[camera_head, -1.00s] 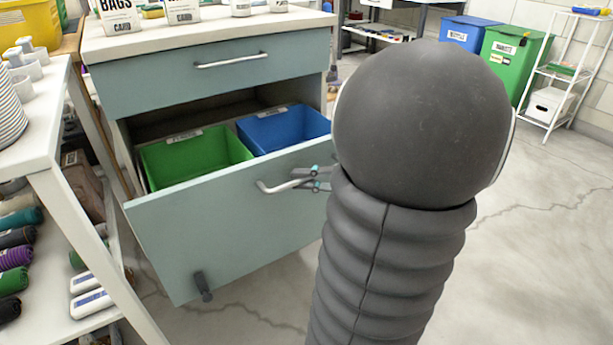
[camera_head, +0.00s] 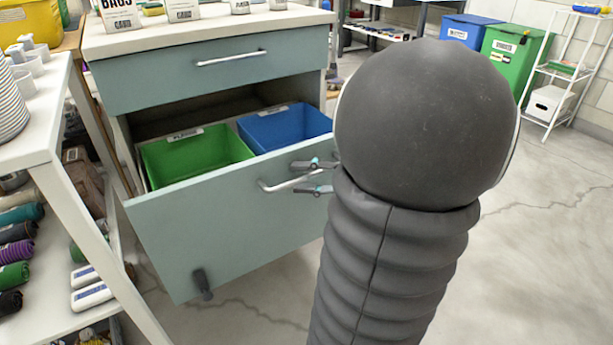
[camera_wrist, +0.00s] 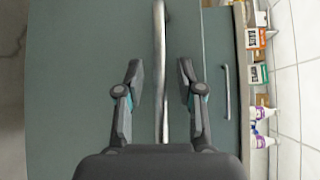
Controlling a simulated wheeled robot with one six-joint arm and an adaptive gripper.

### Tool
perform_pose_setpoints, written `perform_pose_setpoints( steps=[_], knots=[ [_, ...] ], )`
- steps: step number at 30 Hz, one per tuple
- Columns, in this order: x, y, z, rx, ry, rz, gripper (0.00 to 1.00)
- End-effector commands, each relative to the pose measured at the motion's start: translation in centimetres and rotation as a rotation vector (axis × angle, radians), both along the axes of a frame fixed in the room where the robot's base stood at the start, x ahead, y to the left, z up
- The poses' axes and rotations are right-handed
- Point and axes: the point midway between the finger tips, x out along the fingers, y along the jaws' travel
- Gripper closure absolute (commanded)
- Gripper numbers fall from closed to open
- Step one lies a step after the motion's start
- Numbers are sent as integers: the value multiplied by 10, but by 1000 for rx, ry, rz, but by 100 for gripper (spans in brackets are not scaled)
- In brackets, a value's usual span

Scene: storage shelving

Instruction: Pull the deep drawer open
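The deep drawer (camera_head: 235,228) is the lower teal drawer of the cabinet. It stands pulled well out, with a green bin (camera_head: 195,158) and a blue bin (camera_head: 284,128) showing inside. Its metal bar handle (camera_head: 277,186) is on the front and runs upright through the wrist view (camera_wrist: 160,75). My gripper (camera_head: 316,178) is at the handle's right part, mostly behind my arm. In the wrist view my gripper (camera_wrist: 160,75) has its fingers apart, one on each side of the handle, with gaps on both sides.
The shallow upper drawer (camera_head: 200,75) is shut. A white shelf unit (camera_head: 45,165) with rolled goods stands close at the left. Bags and bottles stand on the cabinet top (camera_head: 210,25). The floor (camera_head: 540,250) at the right is clear.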

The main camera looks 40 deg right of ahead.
Motion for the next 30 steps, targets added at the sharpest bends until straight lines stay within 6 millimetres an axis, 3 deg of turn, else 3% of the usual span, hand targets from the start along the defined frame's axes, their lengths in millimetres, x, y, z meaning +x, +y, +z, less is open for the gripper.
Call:
perform_pose_setpoints(
  steps=[7, 21, 30],
  knots=[
    [-15, -13, 3, -1, -1, -6, 63],
    [-82, -62, 14, -1, 0, -5, 63],
    [-96, -71, 16, 0, 0, -1, 63]
  ],
)
